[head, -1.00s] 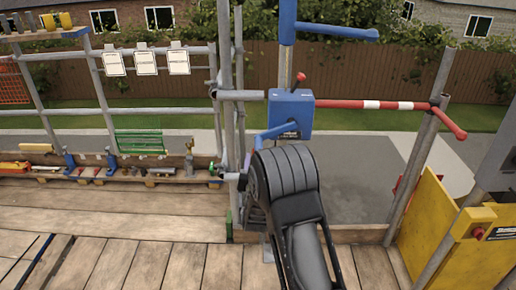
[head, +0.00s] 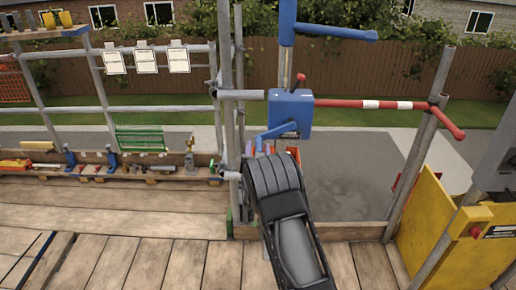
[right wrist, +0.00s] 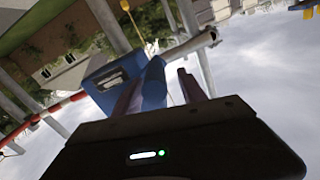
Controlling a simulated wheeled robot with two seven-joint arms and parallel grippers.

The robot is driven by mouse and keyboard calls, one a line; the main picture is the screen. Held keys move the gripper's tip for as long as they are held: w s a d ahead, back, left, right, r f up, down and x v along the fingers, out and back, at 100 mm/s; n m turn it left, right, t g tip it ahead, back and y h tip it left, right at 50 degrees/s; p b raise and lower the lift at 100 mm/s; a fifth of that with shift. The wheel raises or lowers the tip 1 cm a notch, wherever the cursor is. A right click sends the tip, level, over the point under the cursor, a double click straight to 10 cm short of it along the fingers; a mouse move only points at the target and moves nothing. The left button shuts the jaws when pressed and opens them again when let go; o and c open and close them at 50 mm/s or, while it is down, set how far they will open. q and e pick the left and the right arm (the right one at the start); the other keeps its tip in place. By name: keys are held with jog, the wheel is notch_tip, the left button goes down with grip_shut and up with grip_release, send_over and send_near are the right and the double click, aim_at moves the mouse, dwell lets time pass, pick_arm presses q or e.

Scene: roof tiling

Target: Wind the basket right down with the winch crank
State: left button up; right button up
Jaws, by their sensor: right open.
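The winch is a blue box (head: 290,110) on a post, with a red lever on top. Its blue crank (head: 276,131) points left and down toward the camera side. My right arm reaches up to it, and its wrist hides most of my right gripper in the head view. In the right wrist view my right gripper (right wrist: 159,76) is open, its two fingers on either side of the blue crank (right wrist: 153,88), close to the winch box (right wrist: 106,82). I cannot tell if they touch it. Small orange-red parts (head: 293,152) show behind my wrist, possibly the basket. My left gripper is out of view.
A red-and-white bar (head: 375,104) runs right from the winch. Scaffold tubes (head: 226,70) stand just left of it. A yellow panel (head: 435,235) stands at the right. A green rack (head: 140,138) and tools line the left ledge.

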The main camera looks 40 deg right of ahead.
grip_shut()
jog(key=shift+a+r, duration=0.1)
dwell(0.3)
